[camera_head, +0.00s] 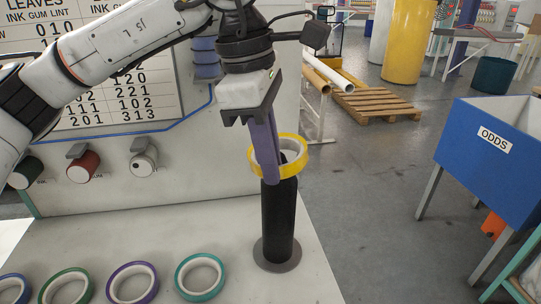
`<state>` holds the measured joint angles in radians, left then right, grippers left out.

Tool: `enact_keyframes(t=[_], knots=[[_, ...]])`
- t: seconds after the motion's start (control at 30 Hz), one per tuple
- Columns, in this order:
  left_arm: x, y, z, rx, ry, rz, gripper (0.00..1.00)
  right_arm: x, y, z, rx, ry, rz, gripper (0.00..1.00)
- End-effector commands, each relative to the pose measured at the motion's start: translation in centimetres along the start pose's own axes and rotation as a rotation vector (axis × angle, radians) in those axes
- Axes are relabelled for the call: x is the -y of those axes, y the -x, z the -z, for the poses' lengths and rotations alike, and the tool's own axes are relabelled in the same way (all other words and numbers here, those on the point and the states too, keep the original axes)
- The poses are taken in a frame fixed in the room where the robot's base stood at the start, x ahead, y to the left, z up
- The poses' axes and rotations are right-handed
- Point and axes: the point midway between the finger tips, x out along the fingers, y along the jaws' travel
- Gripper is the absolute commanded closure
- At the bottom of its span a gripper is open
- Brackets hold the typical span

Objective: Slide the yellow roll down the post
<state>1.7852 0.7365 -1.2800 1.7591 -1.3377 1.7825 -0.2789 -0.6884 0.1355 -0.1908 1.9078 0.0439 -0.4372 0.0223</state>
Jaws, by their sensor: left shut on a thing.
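The yellow roll (295,171) is a ring at the top of the black post (278,225), which stands upright on a round grey base on the pale bench. The roll appears to be around the post's upper end and looks slightly tilted. My left gripper (269,172) points down from above with purple fingers and is shut on the roll's near left side. The finger hides part of the roll and of the post's top. My right gripper is not in view.
Blue, green, purple and teal rolls (201,277) lie along the bench's front left. Behind stands a panel with a printed board (130,98) and spools on pegs (84,163). A blue bin marked ODDS (490,165) stands at right, beyond open floor.

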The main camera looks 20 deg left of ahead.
Motion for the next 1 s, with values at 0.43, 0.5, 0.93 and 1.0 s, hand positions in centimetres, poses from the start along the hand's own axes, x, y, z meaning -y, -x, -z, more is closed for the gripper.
enact_keyframes(t=[0.43, 0.5, 0.93, 1.0], knots=[[0.0, -0.1, 0.0, 0.000, -0.001, -0.001, 0.69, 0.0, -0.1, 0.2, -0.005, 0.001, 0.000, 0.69], [0.0, -0.1, 0.0, 0.000, -0.001, -0.001, 0.69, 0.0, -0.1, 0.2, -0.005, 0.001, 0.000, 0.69], [0.0, 2.9, -0.1, 0.002, -0.001, -0.004, 0.69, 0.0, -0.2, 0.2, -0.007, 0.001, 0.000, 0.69], [0.0, 4.4, -0.1, 0.003, -0.001, -0.004, 0.69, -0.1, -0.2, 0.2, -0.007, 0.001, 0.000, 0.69]])
